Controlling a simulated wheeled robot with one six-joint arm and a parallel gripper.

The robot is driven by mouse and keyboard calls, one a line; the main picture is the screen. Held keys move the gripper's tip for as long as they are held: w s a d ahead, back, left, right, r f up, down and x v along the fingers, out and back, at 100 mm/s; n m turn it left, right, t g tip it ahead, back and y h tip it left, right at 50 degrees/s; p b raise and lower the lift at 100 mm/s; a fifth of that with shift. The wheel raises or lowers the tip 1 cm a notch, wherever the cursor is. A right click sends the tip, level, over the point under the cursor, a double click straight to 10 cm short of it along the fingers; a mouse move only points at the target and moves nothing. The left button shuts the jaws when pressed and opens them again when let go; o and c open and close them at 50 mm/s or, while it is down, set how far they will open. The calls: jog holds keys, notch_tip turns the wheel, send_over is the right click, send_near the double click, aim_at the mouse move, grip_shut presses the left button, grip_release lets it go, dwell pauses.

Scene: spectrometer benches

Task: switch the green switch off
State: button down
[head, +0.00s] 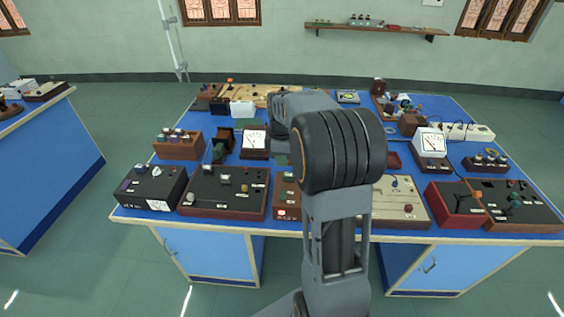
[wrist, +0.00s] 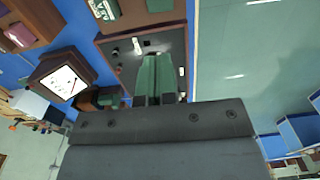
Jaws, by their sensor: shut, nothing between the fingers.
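My gripper (wrist: 158,62) shows in the wrist view as two green fingers, closed together and empty. The fingers point over a dark-topped panel box with a brown rim (wrist: 104,45), which carries small white and dark fittings. I cannot tell whether the fingertips touch it. The same kind of dark panel box (head: 225,203) stands at the front left of the bench in the head view. In the head view my arm hides most of the gripper. I cannot make out for certain which fitting is the green switch; a green knob (head: 515,198) shows on a box at the front right.
The blue bench (head: 330,232) is crowded with instruments. A meter (head: 254,141) stands behind the panel box and also shows in the wrist view (wrist: 62,82). A black box (head: 152,188) is at the front left, and a red-brown box (head: 446,207) at the right. The floor in front is clear.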

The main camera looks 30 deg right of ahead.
aim_at(283, 197)
jog(key=shift+w+d+r+g+y+b, duration=0.15)
jog(key=shift+d+g+y+b, duration=0.2)
jog(key=shift+g+b, duration=0.35)
jog(key=f, duration=0.4)
jog(key=s+f+p, duration=0.1)
jog(key=f, duration=0.4)
jog(key=a+f, duration=0.1)
jog(key=f, duration=0.4)
jog(key=shift+s, duration=0.3)
